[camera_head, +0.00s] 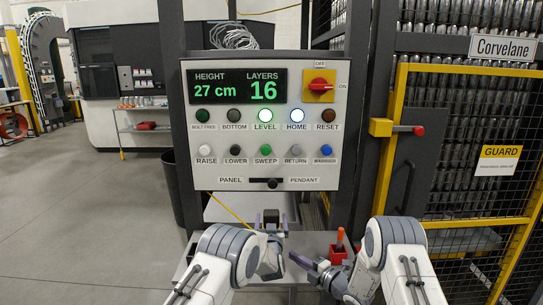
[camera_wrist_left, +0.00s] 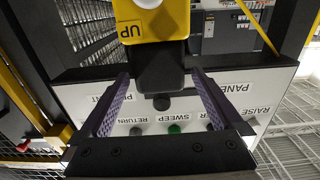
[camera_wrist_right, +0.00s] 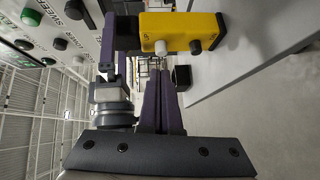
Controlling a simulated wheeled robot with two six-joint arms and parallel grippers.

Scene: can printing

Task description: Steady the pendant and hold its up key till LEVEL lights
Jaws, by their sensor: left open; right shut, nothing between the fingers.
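The yellow pendant (camera_wrist_left: 150,22) has a key marked UP and a black lower part that lies between the spread fingers of my left gripper (camera_wrist_left: 160,80). In the head view my left gripper (camera_head: 271,220) is upright below the panel and my right gripper (camera_head: 293,258) is lower right. The LEVEL lamp (camera_head: 265,115) is lit.
The control panel (camera_head: 330,150) reads 27 cm and 16 layers, with the HOME lamp (camera_head: 297,115) also lit. A red holder (camera_head: 338,252) with an orange-handled tool stands beside my right arm. A yellow-framed guard fence (camera_head: 395,165) closes the right. The floor at left is clear.

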